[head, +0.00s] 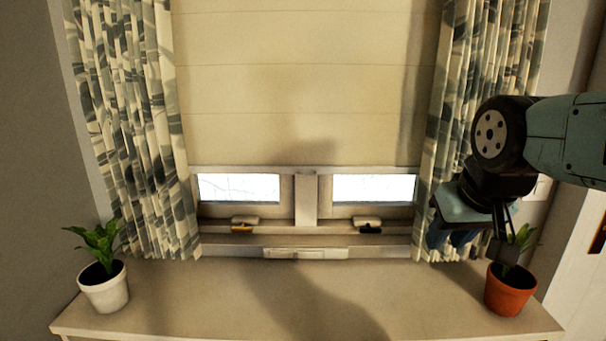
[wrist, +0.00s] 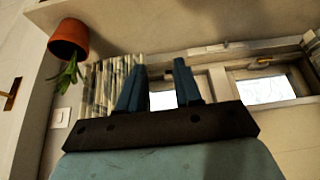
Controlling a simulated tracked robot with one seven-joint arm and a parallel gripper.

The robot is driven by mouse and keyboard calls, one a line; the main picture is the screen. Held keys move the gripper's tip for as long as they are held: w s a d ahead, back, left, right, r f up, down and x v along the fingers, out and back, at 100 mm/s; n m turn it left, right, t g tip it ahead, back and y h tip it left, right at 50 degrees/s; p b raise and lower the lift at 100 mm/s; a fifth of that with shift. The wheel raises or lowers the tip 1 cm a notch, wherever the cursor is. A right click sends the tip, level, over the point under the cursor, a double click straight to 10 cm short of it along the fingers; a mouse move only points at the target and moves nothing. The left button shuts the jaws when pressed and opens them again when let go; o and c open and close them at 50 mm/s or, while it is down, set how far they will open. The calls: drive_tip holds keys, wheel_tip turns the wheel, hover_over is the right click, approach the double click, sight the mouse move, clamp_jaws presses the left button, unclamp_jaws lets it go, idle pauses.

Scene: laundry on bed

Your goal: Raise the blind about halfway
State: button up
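The cream blind (head: 300,90) hangs in front of the window in the head view. Its pale bottom bar (head: 250,170) is just above two small bright panes, so most of the window is covered. My gripper (head: 452,240) is at the right, in front of the right curtain and near the orange pot. In the wrist view my gripper (wrist: 158,82) shows two blue fingers set apart with nothing between them. No cord or chain for the blind can be made out.
Patterned curtains (head: 130,120) hang on both sides. A white pot (head: 104,290) with a plant stands left on the sill table (head: 230,300), and an orange pot (head: 508,292) right. The table's middle is clear. A yellow-handled latch (head: 243,226) and a black-handled latch (head: 369,229) sit below the panes.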

drive_tip(key=shift+w, duration=0.25)
drive_tip(key=w+a+n+h, duration=0.3)
drive_tip(key=w+a+n, duration=0.1)
drive_tip(key=w, duration=0.3)
drive_tip(key=w+a+n+h, duration=0.3)
drive_tip(key=w+n+h, duration=0.1)
drive_tip(key=w, duration=0.2)
drive_tip(key=w+a+n+t, duration=0.3)
drive_tip(key=w+a+t, duration=0.1)
drive_tip(key=a, duration=0.7)
drive_tip(key=w+a+n+t, duration=0.3)
drive_tip(key=a+t, duration=0.1)
drive_tip(key=a, duration=0.6)
drive_tip(key=x, duration=1.4)
drive_tip(key=shift+a, duration=0.35)
